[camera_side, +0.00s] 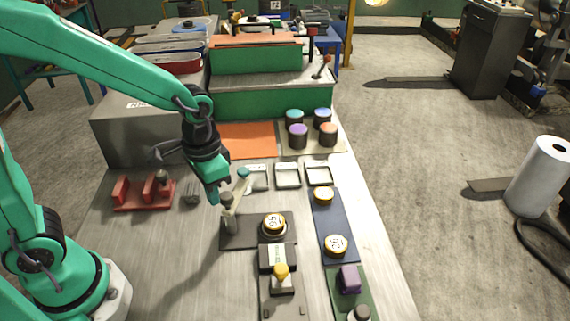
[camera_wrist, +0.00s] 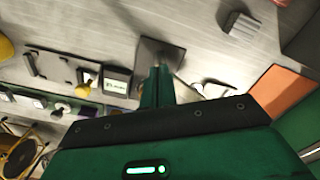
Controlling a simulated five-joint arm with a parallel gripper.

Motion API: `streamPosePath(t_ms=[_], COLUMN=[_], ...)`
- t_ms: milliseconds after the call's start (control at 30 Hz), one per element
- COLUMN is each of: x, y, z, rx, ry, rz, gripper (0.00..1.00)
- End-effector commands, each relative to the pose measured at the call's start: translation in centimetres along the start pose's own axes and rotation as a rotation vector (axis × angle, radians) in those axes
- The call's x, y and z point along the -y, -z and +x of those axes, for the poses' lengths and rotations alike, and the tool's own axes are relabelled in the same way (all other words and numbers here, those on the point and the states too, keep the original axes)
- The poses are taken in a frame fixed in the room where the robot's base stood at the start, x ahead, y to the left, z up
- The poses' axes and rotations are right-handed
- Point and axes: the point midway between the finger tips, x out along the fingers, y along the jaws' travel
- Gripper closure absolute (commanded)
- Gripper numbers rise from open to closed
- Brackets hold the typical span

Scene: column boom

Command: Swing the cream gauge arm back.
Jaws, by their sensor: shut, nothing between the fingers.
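The cream gauge arm (camera_side: 236,190) shows in the side view on a short post at the left end of a dark plate (camera_side: 257,240). It points up and back, with a teal knob at its far end. A round yellow-rimmed gauge marked 56 (camera_side: 274,223) sits on the plate to its right. My gripper (camera_side: 213,196) is shut and empty, pointing down just left of the gauge arm; I cannot tell whether it touches it. In the wrist view my shut fingers (camera_wrist: 158,82) overlap the dark plate (camera_wrist: 172,52) and hide part of it.
A red slotted rack (camera_side: 143,194) stands left. Several square trays (camera_side: 288,175) and colour-topped cylinders (camera_side: 298,135) are behind. A blue strip (camera_side: 333,222) with yellow-rimmed discs lies right. A yellow-knobbed fixture (camera_side: 281,275) stands in front. The bench left of the plate is clear.

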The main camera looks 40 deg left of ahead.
Motion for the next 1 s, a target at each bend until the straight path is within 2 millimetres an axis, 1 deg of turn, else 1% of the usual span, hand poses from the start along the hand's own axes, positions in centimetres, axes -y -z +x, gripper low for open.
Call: streamPosePath(t_ms=[400,1000], x=[-0.1,-0.76], y=[0.21,0.28], z=[-0.03,-0.11], rx=[-0.003,-0.009], ry=[0.0,0.0], rz=[0.001,0.0], gripper=[1.0,1.0])
